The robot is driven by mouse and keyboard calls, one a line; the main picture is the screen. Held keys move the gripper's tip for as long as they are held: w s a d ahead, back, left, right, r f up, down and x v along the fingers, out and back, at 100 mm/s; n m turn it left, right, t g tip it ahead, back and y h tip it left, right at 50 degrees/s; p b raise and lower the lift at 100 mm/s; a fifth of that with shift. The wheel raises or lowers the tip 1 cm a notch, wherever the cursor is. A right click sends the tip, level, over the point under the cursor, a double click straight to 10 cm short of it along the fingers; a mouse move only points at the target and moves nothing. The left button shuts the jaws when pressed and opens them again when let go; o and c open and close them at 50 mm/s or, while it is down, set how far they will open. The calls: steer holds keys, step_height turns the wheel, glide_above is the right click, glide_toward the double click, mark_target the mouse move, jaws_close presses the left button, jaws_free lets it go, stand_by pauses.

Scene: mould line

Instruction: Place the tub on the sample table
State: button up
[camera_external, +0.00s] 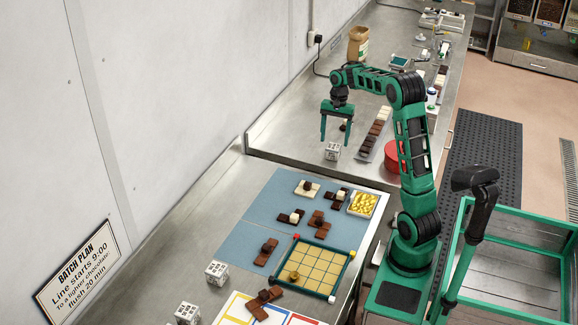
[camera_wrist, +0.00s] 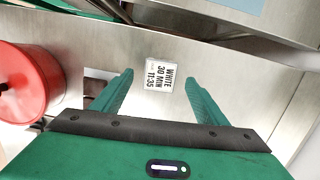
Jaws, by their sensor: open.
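A round red tub (camera_external: 392,160) stands on the steel counter (camera_external: 290,130), partly hidden by my arm in the external view. I cannot tell which surface is the sample table.
The nearer table has a blue mat (camera_external: 262,207) with chocolates, a yellow-filled box (camera_external: 362,204) and a grid board (camera_external: 317,268). A paper bag (camera_external: 358,44) stands farther back. Bare counter lies left of my gripper.

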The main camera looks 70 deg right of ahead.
mark_target(333, 147)
steer(key=shift+w+a+f, duration=0.1)
steer(key=shift+a+f, duration=0.05)
steer(key=shift+f, duration=2.65)
steer(key=c, duration=1.3)
steer(key=shift+r, duration=0.15)
steer(key=shift+r, duration=0.55)
steer(key=r, duration=0.1)
steer(key=a+r, duration=0.1)
steer(key=r, duration=0.1)
steer(key=shift+a+r, duration=0.1)
steer(key=shift+r, duration=0.15)
steer(key=a+r, duration=0.2)
steer(key=a, duration=0.1)
steer(key=a+r, duration=0.2)
steer(key=a, duration=0.2)
steer(key=a+r, duration=0.2)
steer(key=a, duration=0.1)
steer(key=shift+a+r, duration=0.1)
steer(key=shift+a, duration=0.2)
